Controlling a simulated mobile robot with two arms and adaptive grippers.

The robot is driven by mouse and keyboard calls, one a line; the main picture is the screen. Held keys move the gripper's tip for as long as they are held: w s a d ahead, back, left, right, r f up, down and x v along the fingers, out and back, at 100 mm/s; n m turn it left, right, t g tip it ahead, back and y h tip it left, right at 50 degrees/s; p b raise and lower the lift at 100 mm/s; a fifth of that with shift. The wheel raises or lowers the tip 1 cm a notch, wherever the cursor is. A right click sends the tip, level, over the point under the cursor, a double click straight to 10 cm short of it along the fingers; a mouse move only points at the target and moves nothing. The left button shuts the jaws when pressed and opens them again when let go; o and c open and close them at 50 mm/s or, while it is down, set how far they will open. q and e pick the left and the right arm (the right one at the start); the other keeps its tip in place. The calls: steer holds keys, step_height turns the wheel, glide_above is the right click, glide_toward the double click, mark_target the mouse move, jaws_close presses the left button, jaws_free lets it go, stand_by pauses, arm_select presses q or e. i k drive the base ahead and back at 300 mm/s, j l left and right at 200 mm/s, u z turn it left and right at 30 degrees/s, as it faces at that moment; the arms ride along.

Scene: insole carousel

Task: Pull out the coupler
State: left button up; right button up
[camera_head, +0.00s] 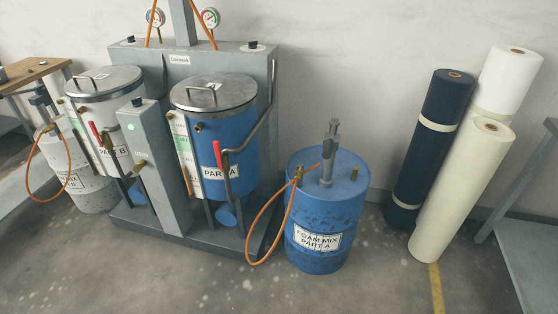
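A blue drum (327,215) labelled "FOAM MIX PART A" stands on the floor right of the machine. A grey upright pump (329,155) rises from its lid. A small brass fitting (299,173), which may be the coupler, is at the left of the lid, at the end of an orange hose (255,226). It is too small to tell how it is joined. A similar brass fitting with a hose is on the white drum (88,188) at the left. Neither of my grippers is in view.
The grey dispensing machine (160,174) carries a blue PART A tank (237,132) and a pale PART B tank (107,117). Fabric rolls (462,190) lean at the wall on the right. A grey table (545,200) is at the right edge. The floor in front is clear.

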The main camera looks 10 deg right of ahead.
mark_target(298, 176)
steer(key=i+j, duration=0.25)
steer(key=j, duration=0.15)
steer(key=i+j+z, duration=0.1)
steer(key=i+j, duration=0.15)
steer(key=j, duration=0.15)
steer(key=i+j+z, duration=0.1)
steer(key=i+j, duration=0.15)
steer(key=j, duration=0.15)
steer(key=i+j, duration=0.25)
steer(key=j, duration=0.15)
